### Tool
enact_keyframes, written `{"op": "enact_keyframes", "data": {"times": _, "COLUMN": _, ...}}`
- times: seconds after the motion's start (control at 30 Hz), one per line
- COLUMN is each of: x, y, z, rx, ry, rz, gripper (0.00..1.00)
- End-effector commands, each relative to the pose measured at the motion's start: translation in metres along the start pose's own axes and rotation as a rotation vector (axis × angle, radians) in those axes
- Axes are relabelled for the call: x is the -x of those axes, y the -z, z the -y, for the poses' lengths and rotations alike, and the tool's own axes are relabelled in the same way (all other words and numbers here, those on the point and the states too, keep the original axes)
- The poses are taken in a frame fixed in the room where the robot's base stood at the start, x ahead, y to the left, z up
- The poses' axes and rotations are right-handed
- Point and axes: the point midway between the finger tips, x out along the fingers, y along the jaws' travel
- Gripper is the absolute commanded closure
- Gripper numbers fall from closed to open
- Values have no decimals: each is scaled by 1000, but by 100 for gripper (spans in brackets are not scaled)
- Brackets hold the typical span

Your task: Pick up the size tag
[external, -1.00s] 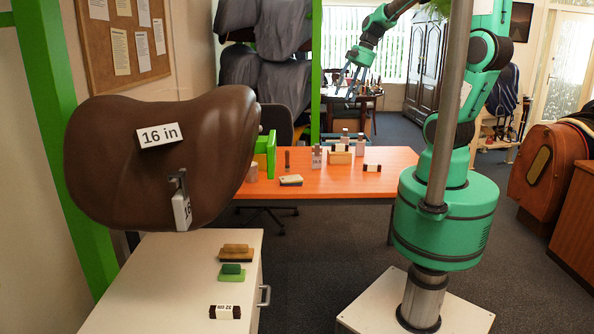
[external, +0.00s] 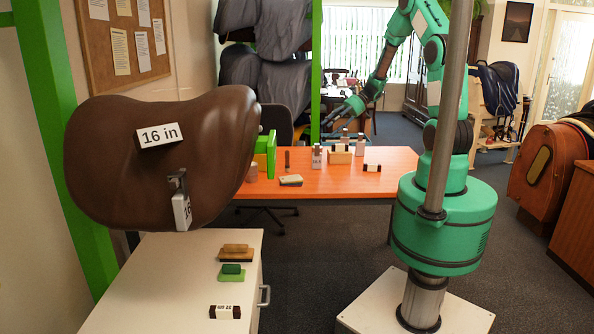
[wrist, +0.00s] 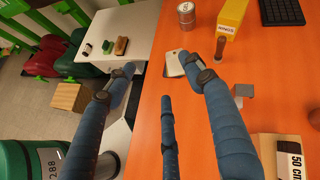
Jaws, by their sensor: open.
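A small grey upright tag with a white label (external: 317,157) stands on the orange table in the external view; its print is too small to read. A similar grey piece (external: 360,147) stands further right. In the wrist view a grey folded metal piece (wrist: 243,90) stands right of my fingers; it looks like one of these, seen from above.
A white cabinet (external: 150,285) bears several small blocks.

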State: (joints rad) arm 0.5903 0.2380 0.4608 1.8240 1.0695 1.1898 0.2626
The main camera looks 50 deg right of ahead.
Motion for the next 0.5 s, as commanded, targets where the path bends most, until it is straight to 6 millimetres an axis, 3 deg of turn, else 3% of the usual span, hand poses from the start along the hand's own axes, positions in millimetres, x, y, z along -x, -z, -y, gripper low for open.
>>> {"op": "enact_keyframes", "data": {"times": 0.03, "x": -2, "y": 22, "z": 1, "rx": -51, "ry": 28, "rz": 19, "gripper": 47}}
{"op": "enact_keyframes", "data": {"times": 0.23, "x": -6, "y": 94, "z": 9, "rx": -231, "ry": 147, "rz": 91, "gripper": 47}}
{"op": "enact_keyframes", "data": {"times": 0.5, "x": -7, "y": 189, "z": 6, "rx": -449, "ry": 307, "rz": 179, "gripper": 47}}
